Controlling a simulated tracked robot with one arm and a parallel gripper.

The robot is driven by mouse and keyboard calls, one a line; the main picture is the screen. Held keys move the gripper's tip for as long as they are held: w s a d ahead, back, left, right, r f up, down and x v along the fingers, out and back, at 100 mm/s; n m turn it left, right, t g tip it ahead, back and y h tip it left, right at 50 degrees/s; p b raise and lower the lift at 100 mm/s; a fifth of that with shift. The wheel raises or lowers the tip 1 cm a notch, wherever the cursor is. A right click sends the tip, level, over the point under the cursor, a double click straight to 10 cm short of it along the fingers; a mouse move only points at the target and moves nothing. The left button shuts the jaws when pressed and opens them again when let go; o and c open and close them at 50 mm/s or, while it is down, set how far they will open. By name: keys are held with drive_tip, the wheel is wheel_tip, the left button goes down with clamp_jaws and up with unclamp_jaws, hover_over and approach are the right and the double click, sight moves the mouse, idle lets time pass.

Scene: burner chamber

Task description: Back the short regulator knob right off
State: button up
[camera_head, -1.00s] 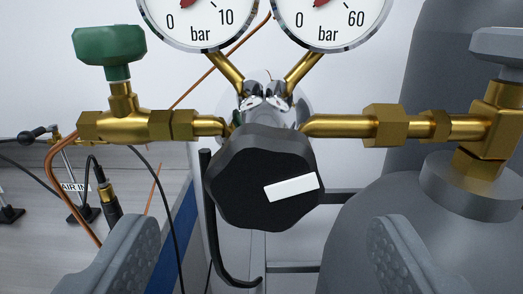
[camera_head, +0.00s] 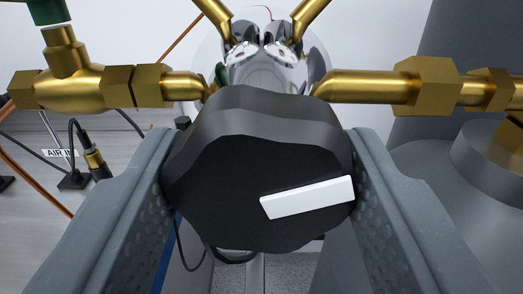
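The short regulator knob (camera_head: 235,190) is black and lobed, with a white marker bar (camera_head: 308,197) on the right of its face. The bar slopes slightly up to the right. The knob sits in front of the chrome regulator body (camera_head: 262,66), low in the middle of the view. My gripper (camera_head: 259,165) reaches around it, one grey dimpled finger on each side. Both fingers meet the knob's sides with no visible gap, so it appears shut on the knob. The knob hides the regulator's lower front.
Brass pipes and hex fittings run left (camera_head: 130,87) and right (camera_head: 427,85) just above my fingers. A green valve knob (camera_head: 48,10) stands at upper left. A grey cylinder (camera_head: 470,60) fills the right side. A cable connector (camera_head: 96,163) is at left.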

drive_tip(key=c, duration=0.3)
drive_tip(key=m+p, duration=0.3)
drive_tip(key=shift+r, duration=0.2)
drive_tip(key=shift+c, duration=0.2)
drive_tip(key=m+p, duration=0.2)
drive_tip(key=m, duration=0.2)
drive_tip(key=shift+f+m, duration=0.15)
drive_tip(key=shift+m, duration=0.35)
